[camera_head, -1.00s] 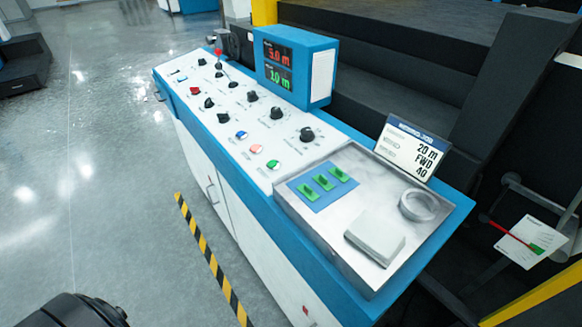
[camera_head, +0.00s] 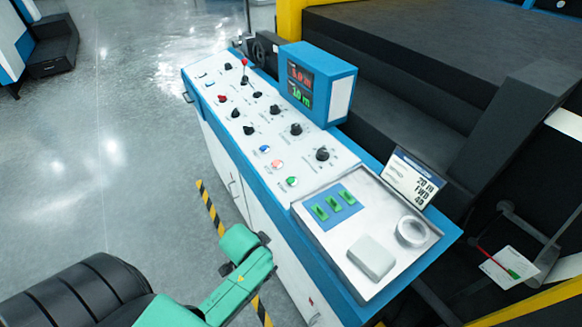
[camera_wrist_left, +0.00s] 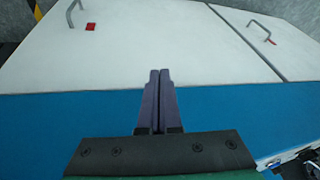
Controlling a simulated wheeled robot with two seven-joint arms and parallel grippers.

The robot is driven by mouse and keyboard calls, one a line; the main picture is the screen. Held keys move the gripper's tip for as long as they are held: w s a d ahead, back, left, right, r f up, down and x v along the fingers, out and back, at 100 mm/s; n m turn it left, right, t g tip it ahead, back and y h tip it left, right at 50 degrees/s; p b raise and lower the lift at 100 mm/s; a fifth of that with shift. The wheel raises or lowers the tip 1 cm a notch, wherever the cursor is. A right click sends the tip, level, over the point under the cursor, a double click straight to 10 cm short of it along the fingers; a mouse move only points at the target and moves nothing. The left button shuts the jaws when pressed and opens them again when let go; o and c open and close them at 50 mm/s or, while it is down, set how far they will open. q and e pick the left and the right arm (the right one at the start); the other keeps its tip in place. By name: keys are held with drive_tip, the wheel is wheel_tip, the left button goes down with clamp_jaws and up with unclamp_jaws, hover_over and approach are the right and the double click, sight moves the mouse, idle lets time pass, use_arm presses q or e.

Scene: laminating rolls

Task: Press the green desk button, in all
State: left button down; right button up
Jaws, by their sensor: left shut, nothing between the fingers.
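The round green button (camera_head: 292,181) sits on the white desk panel, the nearest of a row with a red button (camera_head: 278,164) and a blue button (camera_head: 265,149). My left arm (camera_head: 235,275) comes in from the lower left in the head view, in front of the desk's front side and apart from the green button; its fingertips cannot be made out there. In the left wrist view my left gripper (camera_wrist_left: 160,72) is shut and empty, seen against the desk's blue band and white cabinet doors. The green button is not in that view. My right gripper is not in view.
Three green rocker switches (camera_head: 334,204) sit on a blue plate near the button. Black knobs (camera_head: 323,154), a display box (camera_head: 318,82), a sign (camera_head: 411,178), a grey pad (camera_head: 371,257) and a ring (camera_head: 412,231) also stand on the desk. Open floor (camera_head: 120,150) lies left.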

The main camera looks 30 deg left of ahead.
use_arm(q)
drive_tip(key=w+r+m+t+p, duration=0.2)
drive_tip(key=w+r+t, duration=0.15)
drive_tip(key=r, duration=0.95)
wheel_tip(320, 180, up, 12)
drive_tip(key=f+m+h, duration=0.1)
drive_tip(key=m+h, duration=0.7)
drive_tip(key=m, duration=2.4)
hover_over(291, 181)
drive_tip(key=s+a, duration=0.2)
drive_tip(key=s, duration=0.1)
drive_tip(key=shift+g, duration=0.25)
drive_tip(key=f+b, duration=0.2)
drive_tip(key=w+f+b, duration=0.1)
drive_tip(key=f+b, duration=0.1)
drive_tip(key=f, duration=0.1)
drive_tip(key=f+b, duration=0.2)
drive_tip(key=f, duration=0.1)
drive_tip(key=shift+w+d, duration=0.35)
drive_tip(key=shift+w, duration=0.05)
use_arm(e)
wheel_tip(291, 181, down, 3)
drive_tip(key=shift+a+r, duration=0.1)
use_arm(q)
drive_tip(key=shift+f+b, duration=0.4)
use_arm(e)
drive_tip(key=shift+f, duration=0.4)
